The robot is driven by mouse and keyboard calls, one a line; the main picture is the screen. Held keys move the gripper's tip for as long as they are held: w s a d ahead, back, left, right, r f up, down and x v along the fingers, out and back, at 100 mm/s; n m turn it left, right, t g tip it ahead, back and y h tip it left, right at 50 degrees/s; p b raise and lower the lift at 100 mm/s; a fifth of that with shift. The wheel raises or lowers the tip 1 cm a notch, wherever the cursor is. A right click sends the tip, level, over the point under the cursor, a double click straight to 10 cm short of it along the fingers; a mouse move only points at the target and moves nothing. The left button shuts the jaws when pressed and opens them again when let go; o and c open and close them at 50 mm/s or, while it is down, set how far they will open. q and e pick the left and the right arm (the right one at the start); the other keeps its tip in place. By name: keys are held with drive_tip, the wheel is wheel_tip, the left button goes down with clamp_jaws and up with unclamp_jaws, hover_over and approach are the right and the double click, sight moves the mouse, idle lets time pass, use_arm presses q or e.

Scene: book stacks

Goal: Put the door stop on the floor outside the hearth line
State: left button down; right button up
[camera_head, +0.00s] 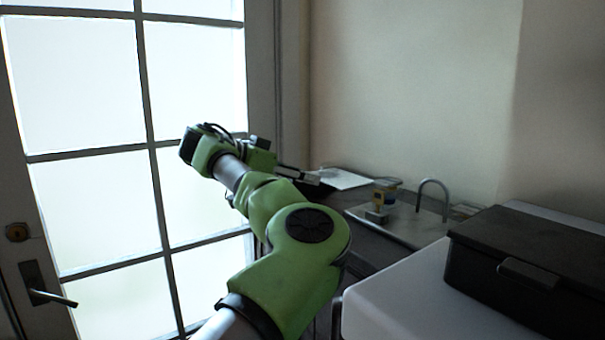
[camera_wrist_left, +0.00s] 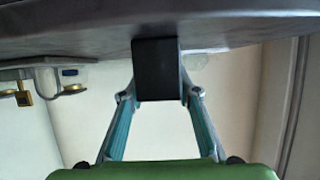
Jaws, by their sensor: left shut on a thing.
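My left gripper (camera_head: 308,178) reaches over the dark counter by the wall in the head view. In the left wrist view its two teal fingers (camera_wrist_left: 158,95) close on a dark, squared block (camera_wrist_left: 157,68), which I take to be the door stop. The block is close to or against the grey-brown surface (camera_wrist_left: 80,35) at the top of that view; I cannot tell whether it touches. No hearth line can be made out. My right gripper is in neither view.
A white sheet (camera_head: 343,178) lies beside the gripper. A black case (camera_head: 515,265) sits on a white surface (camera_head: 420,305). A glazed door (camera_head: 100,200) is at left.

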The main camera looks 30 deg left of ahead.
use_arm(q)
drive_tip(key=shift+r, duration=0.2)
drive_tip(key=c, duration=1.8)
unclamp_jaws()
drive_tip(key=shift+f, duration=0.2)
drive_tip(key=shift+o, duration=1.4)
drive_tip(key=shift+s+d+r, duration=0.1)
drive_tip(key=shift+s, duration=0.05)
